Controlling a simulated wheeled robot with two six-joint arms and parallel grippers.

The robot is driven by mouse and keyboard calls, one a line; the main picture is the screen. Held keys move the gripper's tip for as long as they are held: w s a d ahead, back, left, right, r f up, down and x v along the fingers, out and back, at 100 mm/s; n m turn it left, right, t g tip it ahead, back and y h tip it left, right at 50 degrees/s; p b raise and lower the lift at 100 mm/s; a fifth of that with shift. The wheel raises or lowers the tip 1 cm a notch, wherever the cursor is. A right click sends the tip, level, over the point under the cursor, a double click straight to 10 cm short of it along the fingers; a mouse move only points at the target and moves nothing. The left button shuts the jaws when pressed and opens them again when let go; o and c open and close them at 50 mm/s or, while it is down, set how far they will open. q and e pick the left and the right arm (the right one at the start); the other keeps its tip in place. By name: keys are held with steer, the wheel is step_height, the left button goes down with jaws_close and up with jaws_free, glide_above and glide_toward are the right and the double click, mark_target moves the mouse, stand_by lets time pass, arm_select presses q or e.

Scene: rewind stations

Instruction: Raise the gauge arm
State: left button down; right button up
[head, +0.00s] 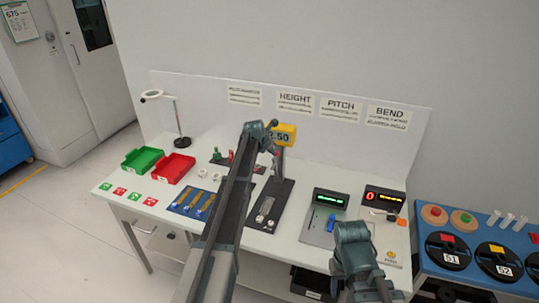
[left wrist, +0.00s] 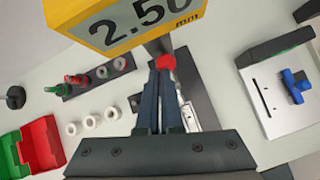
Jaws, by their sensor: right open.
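The gauge with a yellow display (head: 284,134) reading 2.50 mm stands on a dark base (head: 270,206) mid-table. In the left wrist view its yellow display (left wrist: 130,22) fills the top, with a red knob (left wrist: 167,63) just below it. My left gripper (head: 258,128) reaches up beside the display. In the left wrist view its fingers (left wrist: 164,75) are close together, with the red knob at their tips; they look shut on it, though the contact is partly hidden. My right gripper (head: 352,232) is open and empty at the table's right front.
Green (head: 142,160) and red (head: 173,168) bins stand on the left, near a lamp-like stand (head: 181,141). A blue tool mat (head: 190,201) lies left of my left arm. A scale with a green display (head: 331,199) and a red-digit display (head: 383,198) stand right. A blue cart (head: 426,280) adjoins the table.

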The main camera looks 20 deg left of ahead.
arm_select(q)
steer(key=shift+w+d+r, duration=0.15)
steer(key=shift+w+r, duration=0.1)
steer(key=shift+w, duration=0.35)
arm_select(e)
steer(key=shift+s+r, duration=0.1)
steer(key=shift+r, duration=0.1)
